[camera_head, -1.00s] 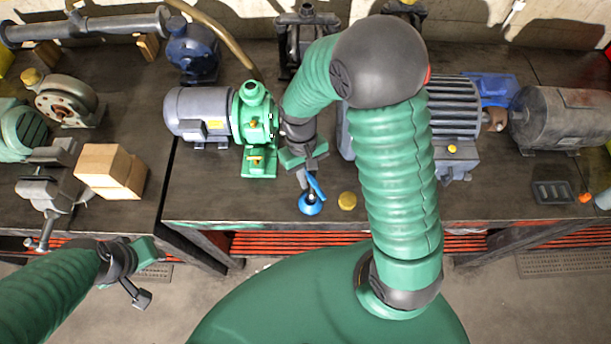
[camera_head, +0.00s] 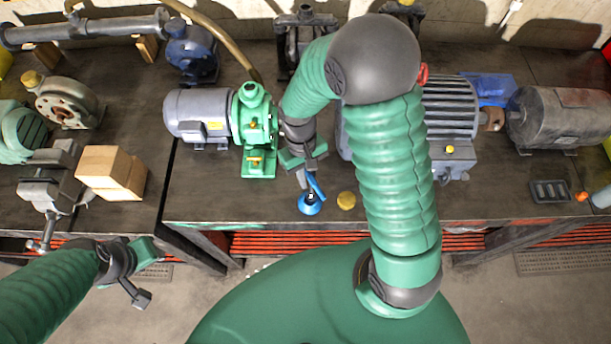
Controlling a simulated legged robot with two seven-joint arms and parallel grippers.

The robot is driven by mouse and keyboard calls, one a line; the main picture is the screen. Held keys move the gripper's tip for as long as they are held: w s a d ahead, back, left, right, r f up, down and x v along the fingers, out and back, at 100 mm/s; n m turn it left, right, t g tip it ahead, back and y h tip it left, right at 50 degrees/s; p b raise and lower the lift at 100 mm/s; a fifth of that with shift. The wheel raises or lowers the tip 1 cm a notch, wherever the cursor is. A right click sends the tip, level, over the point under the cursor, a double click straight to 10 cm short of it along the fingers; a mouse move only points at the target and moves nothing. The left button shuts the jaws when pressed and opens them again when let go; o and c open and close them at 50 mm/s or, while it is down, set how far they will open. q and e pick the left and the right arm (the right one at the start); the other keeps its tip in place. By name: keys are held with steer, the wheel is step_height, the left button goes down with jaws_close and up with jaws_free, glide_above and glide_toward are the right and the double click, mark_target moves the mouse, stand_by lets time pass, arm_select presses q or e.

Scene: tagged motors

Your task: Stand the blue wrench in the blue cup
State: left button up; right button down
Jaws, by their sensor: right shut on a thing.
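The blue cup (camera_head: 311,207) stands on the workbench near its front edge, in the middle of the view. The blue wrench (camera_head: 316,186) is at the jaws of my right gripper (camera_head: 303,181), which is shut on it just above and behind the cup. The wrench is tilted, and its lower end overlaps the cup in the picture. I cannot tell whether that end is inside the cup. My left gripper (camera_head: 140,285) hangs in front of the bench at the lower left, away from both; whether its jaws are open is unclear.
A green and grey pump (camera_head: 252,125) stands left of my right gripper. A small yellow cap (camera_head: 346,200) lies right of the cup. A large motor (camera_head: 452,108) stands behind my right arm. Wooden blocks (camera_head: 108,172) sit on the left bench. The bench left of the cup is clear.

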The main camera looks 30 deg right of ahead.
steer(key=shift+a, duration=0.45)
steer(key=shift+f, duration=0.1)
steer(key=shift+d+f, duration=0.1)
steer(key=shift+f, duration=0.25)
steer(key=shift+f+b, duration=0.9)
steer(key=shift+f, duration=0.45)
steer(key=c, duration=1.4)
jaws_free()
steer(key=shift+o, duration=0.2)
